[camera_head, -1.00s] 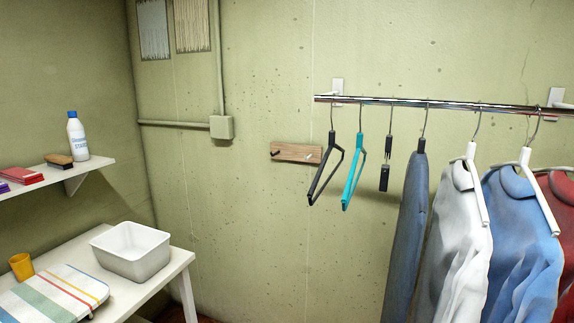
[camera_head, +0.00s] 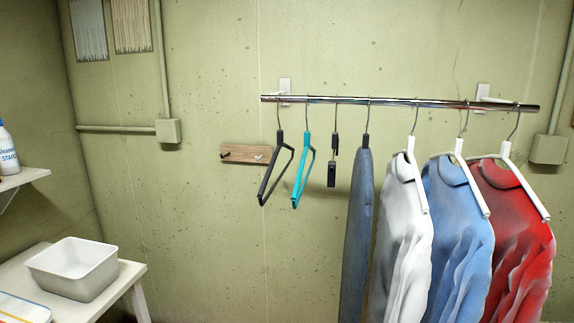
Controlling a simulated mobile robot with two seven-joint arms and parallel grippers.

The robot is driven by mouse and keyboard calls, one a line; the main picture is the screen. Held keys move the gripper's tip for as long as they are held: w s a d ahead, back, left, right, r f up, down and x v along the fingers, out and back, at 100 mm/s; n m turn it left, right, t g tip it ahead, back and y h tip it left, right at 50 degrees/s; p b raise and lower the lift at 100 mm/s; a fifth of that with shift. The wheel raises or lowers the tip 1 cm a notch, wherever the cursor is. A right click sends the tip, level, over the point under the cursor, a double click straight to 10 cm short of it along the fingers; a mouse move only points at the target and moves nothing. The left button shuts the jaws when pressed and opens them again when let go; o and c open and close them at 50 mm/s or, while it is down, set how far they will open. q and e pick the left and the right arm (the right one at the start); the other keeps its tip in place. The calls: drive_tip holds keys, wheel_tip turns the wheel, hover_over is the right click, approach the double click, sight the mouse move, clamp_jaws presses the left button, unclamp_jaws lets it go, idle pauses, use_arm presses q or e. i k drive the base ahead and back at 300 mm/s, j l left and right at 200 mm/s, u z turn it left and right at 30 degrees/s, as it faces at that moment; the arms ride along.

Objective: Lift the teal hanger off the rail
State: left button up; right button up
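The teal hanger (camera_head: 299,179) hangs by its metal hook from the chrome rail (camera_head: 385,102), near the rail's left end. It is empty and seen nearly edge-on. A black hanger (camera_head: 268,180) hangs just left of it. A small black clip hanger (camera_head: 332,172) hangs just right of it, with a gap between them. Neither of my grippers shows in the head view.
Right along the rail hang a dark blue garment (camera_head: 359,230), a white shirt (camera_head: 403,235), a blue shirt (camera_head: 458,225) and a red shirt (camera_head: 512,235). A wooden peg board (camera_head: 240,153) is on the wall behind. A white table (camera_head: 128,280) with a basin (camera_head: 72,268) stands lower left.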

sight(295, 199)
drive_tip(key=i+j+z, duration=0.1)
drive_tip(key=i+z, duration=0.15)
drive_tip(key=z, duration=0.2)
drive_tip(key=i+j+z, duration=0.2)
drive_tip(key=z, duration=0.25)
drive_tip(key=i+j+z, duration=0.2)
drive_tip(key=z, duration=0.2)
